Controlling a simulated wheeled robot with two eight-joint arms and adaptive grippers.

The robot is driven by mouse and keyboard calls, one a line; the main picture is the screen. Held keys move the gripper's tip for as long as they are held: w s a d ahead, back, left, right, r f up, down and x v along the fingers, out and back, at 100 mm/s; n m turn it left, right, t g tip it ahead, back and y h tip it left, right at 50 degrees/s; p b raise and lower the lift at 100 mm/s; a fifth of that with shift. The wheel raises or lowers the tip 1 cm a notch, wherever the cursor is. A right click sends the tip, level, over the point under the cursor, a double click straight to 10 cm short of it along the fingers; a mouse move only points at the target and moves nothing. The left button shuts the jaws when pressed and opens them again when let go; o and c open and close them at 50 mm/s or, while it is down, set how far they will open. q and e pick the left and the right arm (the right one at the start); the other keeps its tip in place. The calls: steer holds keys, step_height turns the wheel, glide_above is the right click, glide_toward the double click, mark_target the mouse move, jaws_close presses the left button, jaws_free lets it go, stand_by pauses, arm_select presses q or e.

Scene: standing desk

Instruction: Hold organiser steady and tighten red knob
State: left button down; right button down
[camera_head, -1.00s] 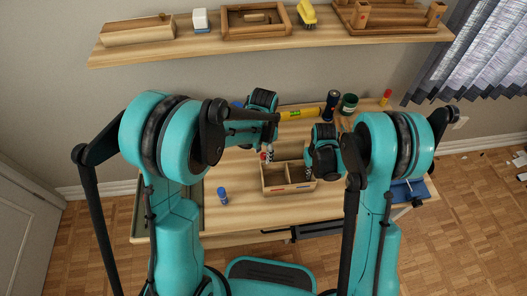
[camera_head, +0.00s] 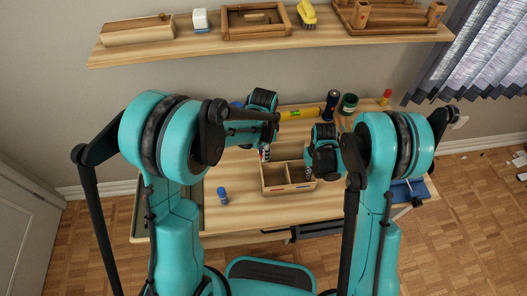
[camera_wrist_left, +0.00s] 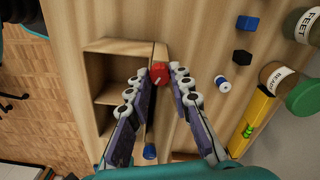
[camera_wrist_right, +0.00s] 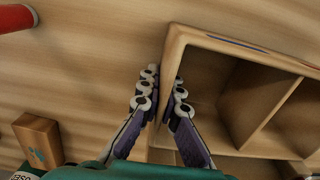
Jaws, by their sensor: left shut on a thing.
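The wooden organiser (camera_head: 290,189), a box with open compartments, sits on the desk; it also shows in the left wrist view (camera_wrist_left: 112,46) and right wrist view (camera_wrist_right: 225,42). The red knob (camera_wrist_left: 159,74) is at the organiser's side. My left gripper (camera_wrist_left: 160,76) is shut on the knob, with a finger on each side of it. My right gripper (camera_wrist_right: 164,82) has its fingers on either side of the organiser's wall near a corner and looks closed on it. In the head view, my left gripper (camera_head: 265,154) and right gripper (camera_head: 309,172) are small and partly hidden by my wrists.
A yellow level (camera_head: 300,113), a dark can (camera_head: 331,103) and a green jar (camera_head: 348,103) are at the back. Small blue (camera_wrist_left: 247,23) and black (camera_wrist_left: 242,57) blocks lie nearby. The front desk is mostly clear.

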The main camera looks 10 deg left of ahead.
arm_select(q)
steer(key=shift+m, duration=1.6)
steer(key=c, duration=1.3)
jaws_free()
steer(key=shift+c, duration=0.2)
steer(key=shift+r, duration=0.1)
step_height(320, 180, up, 12)
